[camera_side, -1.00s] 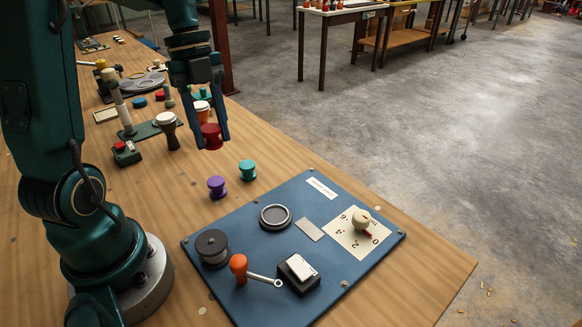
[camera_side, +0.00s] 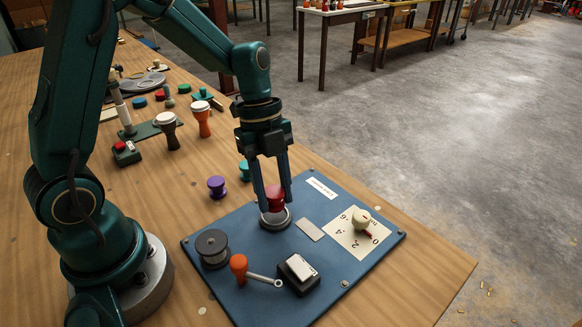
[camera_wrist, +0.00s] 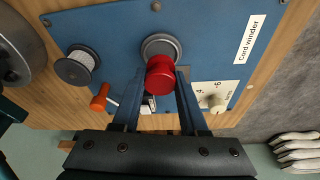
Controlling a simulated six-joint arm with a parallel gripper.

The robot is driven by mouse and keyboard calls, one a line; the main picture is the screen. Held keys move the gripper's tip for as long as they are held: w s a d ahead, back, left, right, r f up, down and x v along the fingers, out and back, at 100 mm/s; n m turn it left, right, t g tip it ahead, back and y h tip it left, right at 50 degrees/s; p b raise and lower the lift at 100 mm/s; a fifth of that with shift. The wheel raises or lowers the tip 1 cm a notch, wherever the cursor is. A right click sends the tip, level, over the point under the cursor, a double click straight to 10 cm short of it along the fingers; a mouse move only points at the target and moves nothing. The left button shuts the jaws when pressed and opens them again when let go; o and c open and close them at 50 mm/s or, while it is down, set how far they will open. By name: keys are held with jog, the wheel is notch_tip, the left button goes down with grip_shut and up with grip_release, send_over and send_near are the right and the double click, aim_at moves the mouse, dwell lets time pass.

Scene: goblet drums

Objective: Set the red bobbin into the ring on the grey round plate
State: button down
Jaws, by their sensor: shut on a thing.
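The red bobbin (camera_side: 275,196) is between the two fingers of my gripper (camera_side: 277,206), which is shut on it. The bobbin looks upright. It is over the grey round plate with its ring (camera_side: 275,224) on the blue board. In the wrist view the red bobbin (camera_wrist: 160,76) covers the near part of the ring (camera_wrist: 161,43), whose far part shows beyond it. The bobbin seems slightly above the ring; the exact gap under it is hard to tell.
The blue board (camera_side: 225,285) also bears a dark spool (camera_side: 212,247), an orange-handled crank (camera_side: 239,266), a black block with a white top (camera_side: 298,270) and a dial knob (camera_side: 361,218). Purple (camera_side: 217,186) and teal (camera_side: 245,170) bobbins stand behind. Goblet drums (camera_side: 168,130) are further back.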

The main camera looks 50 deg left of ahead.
jog(key=shift+f, duration=1)
jog(key=shift+f, duration=0.35)
jog(key=shift+f, duration=0.35)
jog(key=shift+c, duration=2.2)
grip_release()
jog(key=shift+s, duration=0.1)
jog(key=s+v, duration=0.1)
jog(key=v, duration=1.1)
jog(key=n+t+y, duration=0.3)
jog(key=n+t, duration=0.2)
jog(key=n, duration=1.2)
send_near(272, 193)
jog(key=s+a+r, duration=0.1)
jog(key=s+r, duration=0.1)
jog(key=s, duration=0.3)
jog(key=shift+s+f+n+t, duration=0.2)
jog(key=shift+s+n+t, duration=0.1)
jog(key=shift+n, duration=0.5)
jog(key=shift+s+f+n+t, duration=0.2)
jog(key=shift+f+n+t, duration=0.1)
jog(key=shift+n, duration=0.5)
